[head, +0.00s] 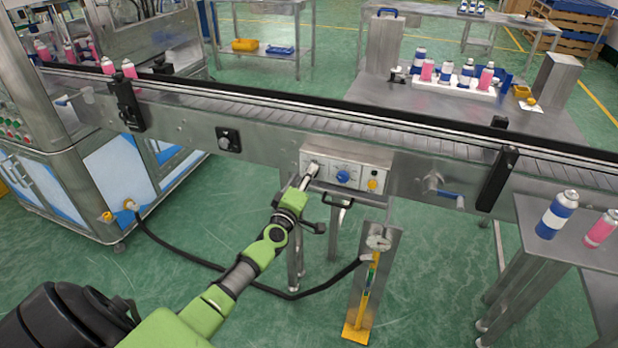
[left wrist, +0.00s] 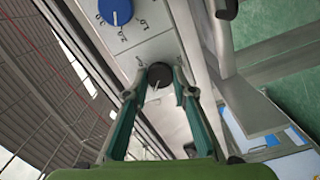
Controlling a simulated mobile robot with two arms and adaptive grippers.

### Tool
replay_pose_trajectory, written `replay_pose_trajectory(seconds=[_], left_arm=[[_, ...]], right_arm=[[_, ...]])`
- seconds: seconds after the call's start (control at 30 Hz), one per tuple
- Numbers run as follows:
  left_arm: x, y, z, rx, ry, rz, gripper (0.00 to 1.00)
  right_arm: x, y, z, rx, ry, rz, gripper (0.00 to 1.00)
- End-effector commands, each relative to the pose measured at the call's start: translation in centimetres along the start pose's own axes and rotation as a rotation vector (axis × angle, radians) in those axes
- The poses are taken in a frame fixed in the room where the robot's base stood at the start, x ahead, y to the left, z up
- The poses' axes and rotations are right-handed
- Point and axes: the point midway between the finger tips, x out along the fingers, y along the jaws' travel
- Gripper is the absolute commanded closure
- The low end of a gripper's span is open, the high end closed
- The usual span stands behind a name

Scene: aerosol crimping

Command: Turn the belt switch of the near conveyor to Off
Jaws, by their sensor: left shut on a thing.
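The near conveyor (head: 270,118) runs across the head view, with a grey control box (head: 378,160) on its front side. The box carries a blue dial (head: 343,176), also in the left wrist view (left wrist: 116,10), and a yellow button (head: 373,184). The belt switch is a black round knob (left wrist: 160,73) at the box's left end. My left gripper (head: 309,174) reaches it from the front; its fingers (left wrist: 156,80) are shut on the knob's two sides. The gripper hides the knob in the head view. I cannot tell its setting for sure. My right gripper is not in view.
A stand with a yellow base (head: 355,333) is below. A side table (head: 590,240) holds a blue-white can (head: 557,214) and a pink can (head: 602,229).

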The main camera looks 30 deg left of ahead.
Motion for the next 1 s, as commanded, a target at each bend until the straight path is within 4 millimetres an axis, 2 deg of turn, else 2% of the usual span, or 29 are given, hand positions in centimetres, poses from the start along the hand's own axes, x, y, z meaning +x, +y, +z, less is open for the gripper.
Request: replay_pose_trajectory(seconds=[0.3,0.8,0.83,0.87,1.0], left_arm=[[-0.04,-0.15,0.01,-0.105,0.001,-0.002,0.97],[-0.04,-0.14,0.01,-0.121,0.000,-0.002,0.97],[-0.04,-0.14,0.01,-0.121,0.000,-0.002,0.68],[-0.04,-0.14,0.01,-0.121,0.000,-0.002,0.60],[-0.03,-0.10,0.01,-0.120,0.000,-0.001,0.59]], right_arm=[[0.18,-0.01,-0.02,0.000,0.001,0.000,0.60],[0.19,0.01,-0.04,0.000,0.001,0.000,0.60],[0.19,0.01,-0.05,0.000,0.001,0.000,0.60],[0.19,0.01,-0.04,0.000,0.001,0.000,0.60],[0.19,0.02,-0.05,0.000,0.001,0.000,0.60]])
